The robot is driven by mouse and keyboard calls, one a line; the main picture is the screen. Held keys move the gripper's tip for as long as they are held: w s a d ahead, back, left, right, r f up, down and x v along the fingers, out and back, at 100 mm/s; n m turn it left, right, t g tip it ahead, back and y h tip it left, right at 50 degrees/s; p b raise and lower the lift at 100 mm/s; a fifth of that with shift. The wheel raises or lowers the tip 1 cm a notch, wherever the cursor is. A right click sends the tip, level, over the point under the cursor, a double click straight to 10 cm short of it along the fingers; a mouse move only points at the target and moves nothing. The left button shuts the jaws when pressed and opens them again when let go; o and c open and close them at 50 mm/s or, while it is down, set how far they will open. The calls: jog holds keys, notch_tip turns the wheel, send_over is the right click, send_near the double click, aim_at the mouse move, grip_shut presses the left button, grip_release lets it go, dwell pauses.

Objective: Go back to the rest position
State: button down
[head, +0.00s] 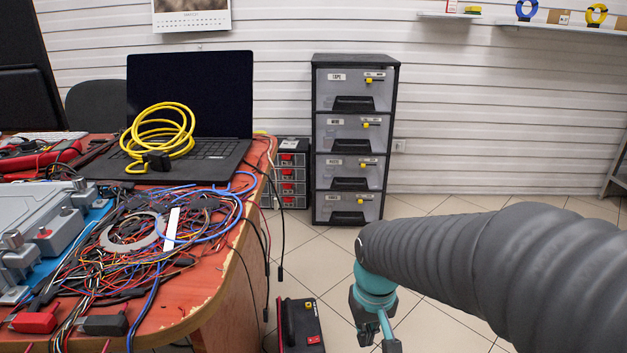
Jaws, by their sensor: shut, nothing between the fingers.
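My gripper (376,327) shows at the lower middle of the head view, at the end of my grey-sleeved arm and below a teal wrist. It points down over the tiled floor, to the right of the table and apart from it. Its fingers are shut with nothing between them. Part of the gripper is cut off by the bottom edge of the picture. A yellow coiled hose (160,128) rests on the open laptop (205,150). A blue hose (228,215) lies among tangled wires on the table (205,270).
A drawer cabinet (352,140) stands against the back wall, with a smaller red-fronted drawer unit (291,172) beside it. A dark toolbox (301,325) is on the floor between the table and my gripper. Loose cables hang off the table's right edge. Tiled floor (440,207) is clear behind my arm.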

jog(key=s+d+r+m+t+p, duration=0.1)
jog(key=s+d+r+t, duration=0.1)
jog(key=s+r, duration=0.3)
jog(key=s+d+r+m+t+p, duration=0.1)
jog(key=s+d+r, duration=0.3)
jog(key=r, duration=0.4)
jog(key=shift+s+r+t+p, duration=0.4)
jog(key=shift+t+p, duration=0.1)
jog(key=shift+t, duration=0.4)
